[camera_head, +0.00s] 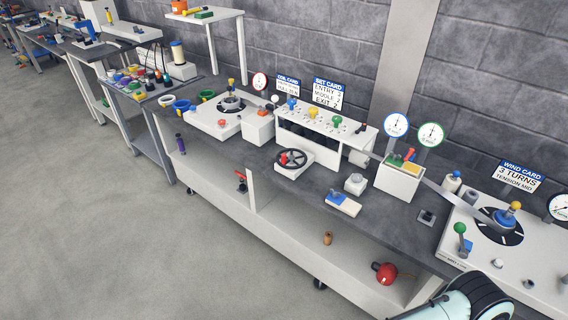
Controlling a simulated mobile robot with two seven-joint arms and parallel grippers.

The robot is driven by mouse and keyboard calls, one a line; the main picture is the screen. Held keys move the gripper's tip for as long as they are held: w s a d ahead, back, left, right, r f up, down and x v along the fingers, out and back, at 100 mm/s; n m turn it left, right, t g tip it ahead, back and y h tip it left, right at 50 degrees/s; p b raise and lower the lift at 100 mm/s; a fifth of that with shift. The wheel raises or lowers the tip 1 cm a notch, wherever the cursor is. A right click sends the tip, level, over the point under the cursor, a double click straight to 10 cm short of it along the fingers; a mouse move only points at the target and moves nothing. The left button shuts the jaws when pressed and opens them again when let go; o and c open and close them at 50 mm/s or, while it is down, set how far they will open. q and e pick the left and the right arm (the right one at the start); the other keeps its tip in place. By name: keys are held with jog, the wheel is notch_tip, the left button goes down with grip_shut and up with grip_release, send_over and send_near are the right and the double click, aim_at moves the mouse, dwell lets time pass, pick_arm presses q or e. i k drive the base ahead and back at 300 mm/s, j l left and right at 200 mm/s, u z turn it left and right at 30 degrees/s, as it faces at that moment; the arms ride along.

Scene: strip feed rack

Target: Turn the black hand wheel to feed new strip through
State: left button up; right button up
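The black hand wheel (292,158) lies on a white block (294,171) near the middle of the bench, with a small red spot at its left side. A pale strip (445,197) runs from the white box (399,181) under the gauges toward the wind reel (499,225) at the right. A coil reel (230,104) stands on a white base at the left. Part of my arm shows at the bottom right edge, but no fingers show. Neither gripper is in view, and nothing of mine touches the wheel.
A white set rack (312,124) with coloured knobs stands behind the wheel. A blue-and-white block (343,203) and a white knob block (355,184) sit to its right. A red ball-like object (385,273) is on the lower shelf. The floor (90,235) in front is clear.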

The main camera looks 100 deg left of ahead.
aim_at(291, 159)
jog(key=u, duration=3.3)
